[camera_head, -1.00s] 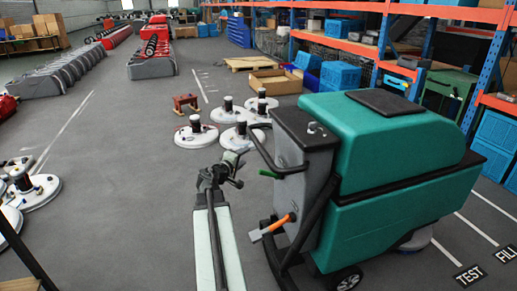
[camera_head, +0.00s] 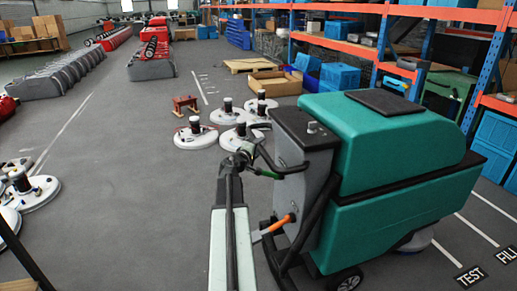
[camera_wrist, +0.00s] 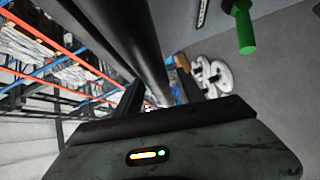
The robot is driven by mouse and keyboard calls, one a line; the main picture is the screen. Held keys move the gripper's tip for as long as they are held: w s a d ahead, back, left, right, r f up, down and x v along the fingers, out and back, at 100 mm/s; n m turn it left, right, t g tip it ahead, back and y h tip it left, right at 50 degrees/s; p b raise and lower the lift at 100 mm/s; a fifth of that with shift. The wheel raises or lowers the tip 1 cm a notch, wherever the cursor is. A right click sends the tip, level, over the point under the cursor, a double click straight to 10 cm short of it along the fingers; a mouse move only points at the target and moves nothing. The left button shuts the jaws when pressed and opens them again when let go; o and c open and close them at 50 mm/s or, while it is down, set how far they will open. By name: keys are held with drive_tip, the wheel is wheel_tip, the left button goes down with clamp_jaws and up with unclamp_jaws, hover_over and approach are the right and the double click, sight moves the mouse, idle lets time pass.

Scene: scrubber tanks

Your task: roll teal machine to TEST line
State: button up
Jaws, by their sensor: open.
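The teal machine (camera_head: 400,165) stands at right of centre in the head view, with a black lid, a grey rear panel and a dark handle bar (camera_head: 265,157) towards the left. The bar has a green grip (camera_wrist: 240,28), seen in the wrist view. My gripper (camera_head: 247,152) is open at the bar's left end. In the wrist view the dark bar (camera_wrist: 125,35) runs down towards the space between my fingers (camera_wrist: 158,96); I cannot tell whether they touch it. The TEST label (camera_head: 470,275) and its white floor line (camera_head: 447,255) lie at lower right, beyond the machine.
Another line, marked FILL (camera_head: 507,254), lies right of TEST. Round white floor discs (camera_head: 196,137) stand behind the handle, near a small red-brown stool (camera_head: 186,104). Blue-and-orange shelving (camera_head: 385,45) lines the right. The floor at left centre is open.

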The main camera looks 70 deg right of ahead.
clamp_jaws()
idle(1.3)
